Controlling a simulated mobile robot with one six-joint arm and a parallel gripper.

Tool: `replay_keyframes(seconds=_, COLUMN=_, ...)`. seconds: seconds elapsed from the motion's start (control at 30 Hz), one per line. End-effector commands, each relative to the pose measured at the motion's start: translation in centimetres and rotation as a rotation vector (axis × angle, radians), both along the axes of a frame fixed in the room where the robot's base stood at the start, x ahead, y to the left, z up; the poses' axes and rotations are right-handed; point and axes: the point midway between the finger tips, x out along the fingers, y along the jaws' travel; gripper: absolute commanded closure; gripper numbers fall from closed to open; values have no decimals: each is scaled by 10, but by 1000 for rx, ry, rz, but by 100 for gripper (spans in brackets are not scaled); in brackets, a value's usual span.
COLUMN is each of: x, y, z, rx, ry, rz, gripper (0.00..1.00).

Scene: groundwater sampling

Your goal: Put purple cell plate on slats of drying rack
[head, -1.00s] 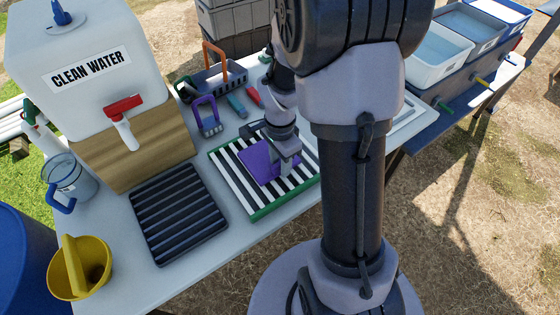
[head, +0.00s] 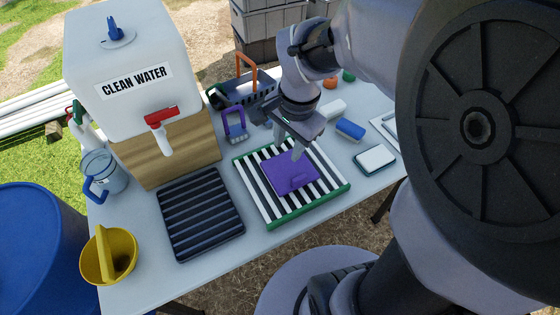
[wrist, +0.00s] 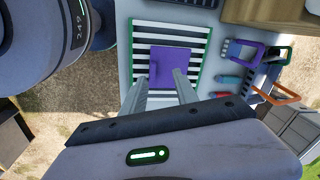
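The purple cell plate (head: 285,172) lies flat on the white slats of a green-edged rack (head: 268,222), near its middle. A small raised block shows on its front part. The plate also shows in the wrist view (wrist: 172,62), with bare slats around it. My gripper (head: 288,148) is above the plate's back part, fingers pointing down. In the wrist view my gripper (wrist: 159,76) has its two fingers spread apart with nothing held between them. The fingertips look clear of the plate, though the exact gap is hard to tell.
A dark slatted tray (head: 200,213) lies left of the rack. Behind are a clean water tank (head: 135,80), a purple-handled item (head: 234,125) and a caddy (head: 247,90). A blue block (head: 350,129) and white-topped box (head: 375,159) lie right.

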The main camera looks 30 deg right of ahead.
Motion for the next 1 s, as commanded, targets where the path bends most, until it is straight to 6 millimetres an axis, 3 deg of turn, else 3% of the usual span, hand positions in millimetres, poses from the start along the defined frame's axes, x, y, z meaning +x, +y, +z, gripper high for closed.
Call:
replay_keyframes(seconds=0.03, x=-14, y=22, z=25, rx=-12, ry=-76, rz=130, gripper=64)
replay_keyframes(seconds=0.1, x=-39, y=52, z=51, rx=-35, ry=-177, rz=333, gripper=64)
replay_keyframes(seconds=0.2, x=-72, y=84, z=72, rx=-73, ry=-306, rz=583, gripper=64)
replay_keyframes(seconds=0.3, x=-94, y=101, z=80, rx=-106, ry=-388, rz=738, gripper=64)
replay_keyframes(seconds=0.43, x=-102, y=107, z=82, rx=-121, ry=-419, rz=802, gripper=64)
replay_keyframes(seconds=1.0, x=-101, y=106, z=79, rx=-121, ry=-418, rz=799, gripper=64)
